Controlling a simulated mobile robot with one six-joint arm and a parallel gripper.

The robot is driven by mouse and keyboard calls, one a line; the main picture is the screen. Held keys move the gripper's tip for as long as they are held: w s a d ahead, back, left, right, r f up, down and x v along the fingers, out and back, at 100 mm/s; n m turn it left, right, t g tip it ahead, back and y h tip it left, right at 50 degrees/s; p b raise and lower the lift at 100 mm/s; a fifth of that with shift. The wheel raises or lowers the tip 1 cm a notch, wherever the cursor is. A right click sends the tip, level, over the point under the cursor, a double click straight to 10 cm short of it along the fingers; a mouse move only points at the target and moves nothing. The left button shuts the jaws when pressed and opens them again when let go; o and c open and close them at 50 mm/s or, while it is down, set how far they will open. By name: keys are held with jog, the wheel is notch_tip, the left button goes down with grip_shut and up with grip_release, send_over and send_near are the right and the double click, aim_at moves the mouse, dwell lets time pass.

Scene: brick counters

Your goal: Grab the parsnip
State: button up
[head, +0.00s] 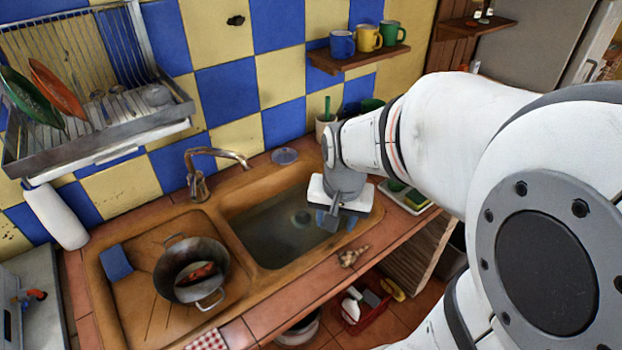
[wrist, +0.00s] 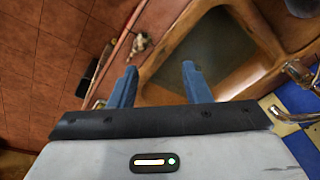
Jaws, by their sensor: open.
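A small, pale brown, knobbly root-like thing (head: 353,256) lies on the tiled front edge of the counter, in front of the sink; it looks like the parsnip, but it is too small to be sure. It also shows in the wrist view (wrist: 140,43), ahead of and slightly left of the fingers. My gripper (head: 328,222) is over the right part of the sink, behind and a little left of the root, not touching it. In the wrist view my gripper's two blue fingers (wrist: 159,72) are apart with nothing between them.
The sink (head: 290,225) lies below my gripper. A pot (head: 191,270) with a reddish-brown thing inside stands on the drainboard at left. A faucet (head: 200,170) rises behind the sink. A tray with sponges (head: 408,198) is at right. A red crate (head: 362,308) sits below the counter.

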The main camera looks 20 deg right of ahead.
aim_at(352, 253)
jog(key=w+d+f+m, duration=0.1)
jog(key=d+f+m, duration=0.1)
jog(key=f, duration=0.2)
jog(key=w+d+f+m+g, duration=0.1)
jog(key=w+d+f+m, duration=0.1)
jog(key=f, duration=0.3)
jog(key=w+d+f+m+g, duration=0.1)
jog(key=w+d+f+m, duration=0.1)
jog(key=d+f+m, duration=0.1)
jog(key=shift+w+d+f+m, duration=0.15)
jog(key=shift+f+m, duration=0.1)
jog(key=shift+f, duration=0.2)
jog(key=shift+w+d+f+m, duration=0.1)
jog(key=shift+f+m, duration=0.15)
jog(key=shift+f, duration=0.15)
jog(key=shift+d+f+m, duration=0.2)
jog(key=shift+f+m, duration=0.1)
jog(key=shift+f, duration=0.35)
jog(key=shift+s+f+p, duration=0.1)
jog(key=shift+f+p, duration=0.65)
jog(key=shift+f, duration=2.9)
jog(key=c, duration=0.7)
jog(key=shift+r, duration=0.1)
jog(key=shift+c, duration=0.2)
